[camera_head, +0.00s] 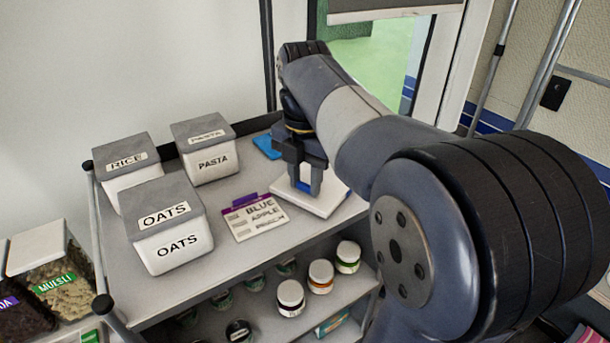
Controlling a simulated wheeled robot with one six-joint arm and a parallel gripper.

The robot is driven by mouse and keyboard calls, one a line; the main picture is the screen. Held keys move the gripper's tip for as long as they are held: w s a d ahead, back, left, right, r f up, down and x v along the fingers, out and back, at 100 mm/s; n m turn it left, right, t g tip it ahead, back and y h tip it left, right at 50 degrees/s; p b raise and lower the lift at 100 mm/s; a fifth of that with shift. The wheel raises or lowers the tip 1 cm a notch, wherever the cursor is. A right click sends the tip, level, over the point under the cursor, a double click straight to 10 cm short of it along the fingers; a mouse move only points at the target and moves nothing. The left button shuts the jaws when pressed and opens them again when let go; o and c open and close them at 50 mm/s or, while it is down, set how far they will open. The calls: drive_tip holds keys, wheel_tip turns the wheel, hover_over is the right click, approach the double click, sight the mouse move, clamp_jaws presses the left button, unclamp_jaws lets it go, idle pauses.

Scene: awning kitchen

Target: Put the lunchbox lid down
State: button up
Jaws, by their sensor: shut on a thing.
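The lunchbox lid (325,200) appears as a flat white slab near the right end of the grey shelf top. My gripper (304,188) points down over it, with its fingers shut on a blue part that shows between them and seems to belong to the lid. The lid looks level and at or very near the shelf top. I cannot tell whether it touches the surface. The gripper and arm hide part of the lid's back and right side.
Lidded boxes marked rice (125,190), pasta (213,163) and oats (175,245) stand on the left of the shelf top (215,287). A printed card (256,220) lies left of the lid. A blue item (266,147) lies behind. Several jars (321,275) stand on the shelf below.

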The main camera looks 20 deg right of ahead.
drive_tip(key=o, duration=1)
drive_tip(key=shift+c, duration=0.2)
wheel_tip(320, 180, up, 13)
drive_tip(key=shift+f, duration=0.15)
drive_tip(key=shift+f, duration=0.1)
wheel_tip(320, 180, down, 13)
drive_tip(key=shift+r, duration=0.4)
idle(0.3)
